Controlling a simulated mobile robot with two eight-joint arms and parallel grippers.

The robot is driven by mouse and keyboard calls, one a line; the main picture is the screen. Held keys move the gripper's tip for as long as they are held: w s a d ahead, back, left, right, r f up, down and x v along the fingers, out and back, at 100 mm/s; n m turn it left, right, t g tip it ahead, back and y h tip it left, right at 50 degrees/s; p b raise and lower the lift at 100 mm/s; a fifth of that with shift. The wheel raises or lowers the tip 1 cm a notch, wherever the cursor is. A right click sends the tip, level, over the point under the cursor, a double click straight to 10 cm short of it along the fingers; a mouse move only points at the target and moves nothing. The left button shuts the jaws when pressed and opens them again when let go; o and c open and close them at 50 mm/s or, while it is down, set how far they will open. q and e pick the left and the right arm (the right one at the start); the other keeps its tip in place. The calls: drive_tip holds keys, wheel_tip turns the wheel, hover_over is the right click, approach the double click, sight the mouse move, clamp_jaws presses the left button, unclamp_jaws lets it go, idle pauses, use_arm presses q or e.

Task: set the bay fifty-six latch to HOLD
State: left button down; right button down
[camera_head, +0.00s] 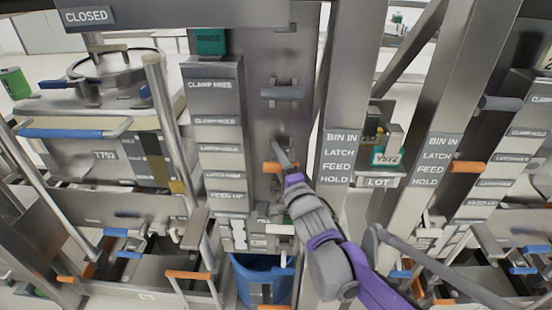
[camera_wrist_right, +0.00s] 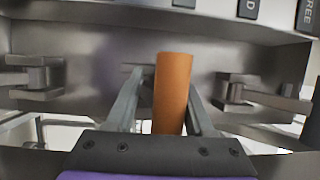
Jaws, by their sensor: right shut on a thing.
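An orange latch handle (camera_head: 270,168) sticks out of the steel column (camera_head: 262,120) in the middle of the head view. It stands level with the lower labels of the label strip (camera_head: 218,150) on its left. My right gripper (camera_head: 280,158) is at this handle. In the right wrist view my right gripper (camera_wrist_right: 165,95) has one finger on each side of the orange handle (camera_wrist_right: 173,85) and is shut on it. No bay number can be made out on this column. My left gripper is not in view.
A grey handle (camera_head: 283,93) sits higher on the same column. A post (camera_head: 340,150) with BIN IN, LATCH, FEED and HOLD labels stands right of it. A similar bay with an orange handle (camera_head: 468,167) is farther right. A blue bin (camera_head: 262,282) is below.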

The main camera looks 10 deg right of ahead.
drive_tip(key=shift+w+d+r, duration=0.15)
drive_tip(key=shift+d+r, duration=0.05)
drive_tip(key=shift+r, duration=0.1)
drive_tip(key=c, duration=0.6)
unclamp_jaws()
drive_tip(key=shift+c, duration=0.2)
drive_tip(key=shift+o, duration=0.3)
drive_tip(key=shift+d+f, duration=0.15)
drive_tip(key=shift+d, duration=0.05)
drive_tip(key=s+d+r+p, duration=0.1)
drive_tip(key=s+r+p, duration=0.3)
drive_tip(key=s, duration=0.7)
drive_tip(key=shift+s+d, duration=0.25)
drive_tip(key=shift+s, duration=0.15)
drive_tip(key=shift+s, duration=0.1)
